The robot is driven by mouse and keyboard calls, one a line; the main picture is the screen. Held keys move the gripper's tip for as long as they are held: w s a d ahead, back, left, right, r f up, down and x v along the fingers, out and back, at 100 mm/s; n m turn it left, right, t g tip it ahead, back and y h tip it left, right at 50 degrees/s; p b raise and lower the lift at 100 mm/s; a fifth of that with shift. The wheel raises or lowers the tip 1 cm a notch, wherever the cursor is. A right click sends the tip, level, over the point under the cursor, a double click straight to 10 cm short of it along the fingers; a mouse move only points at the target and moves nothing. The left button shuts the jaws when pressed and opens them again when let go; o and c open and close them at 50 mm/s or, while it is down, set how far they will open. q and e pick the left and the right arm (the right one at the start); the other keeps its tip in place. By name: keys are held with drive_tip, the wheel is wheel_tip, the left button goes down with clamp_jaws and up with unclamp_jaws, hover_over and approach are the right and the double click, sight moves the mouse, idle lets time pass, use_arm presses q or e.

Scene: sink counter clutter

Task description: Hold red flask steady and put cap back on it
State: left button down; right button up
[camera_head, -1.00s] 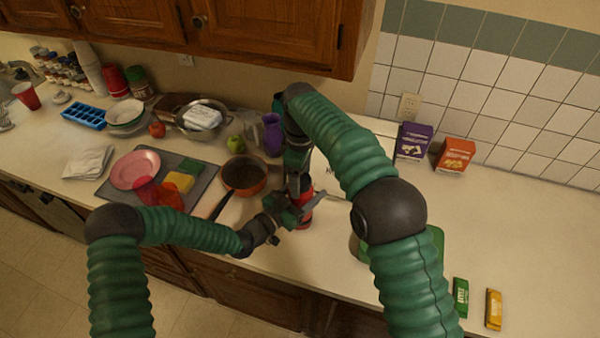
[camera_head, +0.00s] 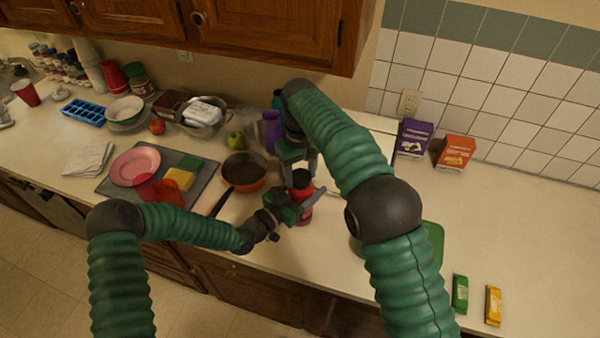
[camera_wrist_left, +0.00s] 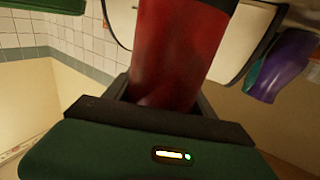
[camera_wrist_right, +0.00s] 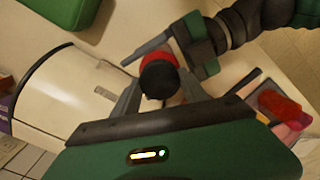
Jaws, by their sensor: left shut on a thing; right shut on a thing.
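The red flask (camera_head: 305,212) stands upright near the counter's front edge. My left gripper (camera_head: 297,208) is shut on its body from the left; the flask also fills the middle of the left wrist view (camera_wrist_left: 175,55). The black cap (camera_head: 302,179) is at the top of the flask, with my right gripper (camera_head: 301,172) above it, fingers down. In the right wrist view the cap (camera_wrist_right: 158,84) sits between the fingers, in line with the red flask (camera_wrist_right: 158,62) beneath. My right gripper is shut on the cap. I cannot tell whether cap and flask touch.
A pan (camera_head: 245,172) stands left of the flask, its black handle toward the front edge. A tray (camera_head: 213,175) with a pink plate and sponges lies farther left. A purple pitcher (camera_head: 271,130) stands behind.

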drive_tip(key=m, duration=0.3)
drive_tip(key=o, duration=1.5)
drive_tip(key=shift+o, duration=0.2)
drive_tip(key=shift+r, duration=2.25)
drive_tip(key=shift+c, duration=0.3)
